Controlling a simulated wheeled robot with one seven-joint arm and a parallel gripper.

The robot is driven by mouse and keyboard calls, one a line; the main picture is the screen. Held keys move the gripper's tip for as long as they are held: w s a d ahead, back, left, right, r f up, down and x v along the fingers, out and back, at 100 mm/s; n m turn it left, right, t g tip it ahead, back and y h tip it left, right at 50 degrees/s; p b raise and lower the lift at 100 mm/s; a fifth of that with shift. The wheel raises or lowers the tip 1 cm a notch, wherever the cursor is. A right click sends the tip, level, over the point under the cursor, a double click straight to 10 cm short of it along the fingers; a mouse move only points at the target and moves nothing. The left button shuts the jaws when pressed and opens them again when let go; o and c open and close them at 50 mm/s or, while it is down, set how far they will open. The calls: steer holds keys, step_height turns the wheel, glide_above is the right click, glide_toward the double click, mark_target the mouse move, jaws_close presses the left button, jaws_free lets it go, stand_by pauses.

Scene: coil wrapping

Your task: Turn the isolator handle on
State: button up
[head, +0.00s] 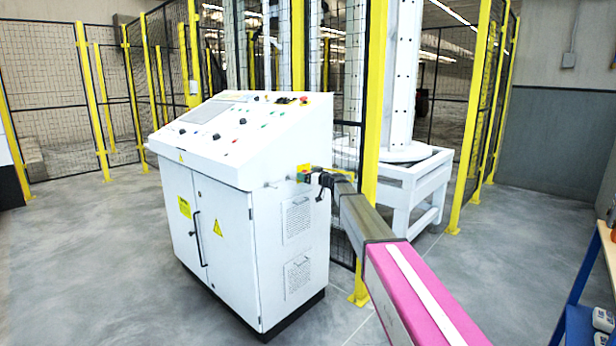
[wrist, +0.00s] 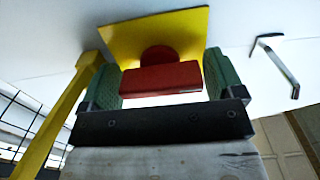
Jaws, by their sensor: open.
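The isolator handle is a red bar on a round red base (wrist: 160,80), mounted on a yellow plate (wrist: 185,25) on the white cabinet's side. In the wrist view the red bar lies level across the picture. My gripper (wrist: 163,88) is open, with one green finger pad on each side of the bar's ends. Small gaps seem to show between pads and bar; contact cannot be told. In the head view my gripper (head: 312,177) is at the yellow plate (head: 304,168) on the cabinet's right side, and it mostly hides the handle.
The white control cabinet (head: 210,215) has a sloped panel with buttons and a screen. A metal handle (wrist: 280,62) sticks out right of the plate in the wrist view. A yellow fence post (head: 370,150) stands close beside my arm. A blue-framed bench (head: 578,285) is at right.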

steer(key=c, duration=0.6)
steer(key=shift+c, duration=0.2)
steer(key=shift+m, duration=0.3)
steer(key=m, duration=0.3)
steer(key=shift+m, duration=0.3)
steer(key=m, duration=0.4)
steer(key=shift+m, duration=0.3)
steer(key=m, duration=0.4)
steer(key=shift+m, duration=2.5)
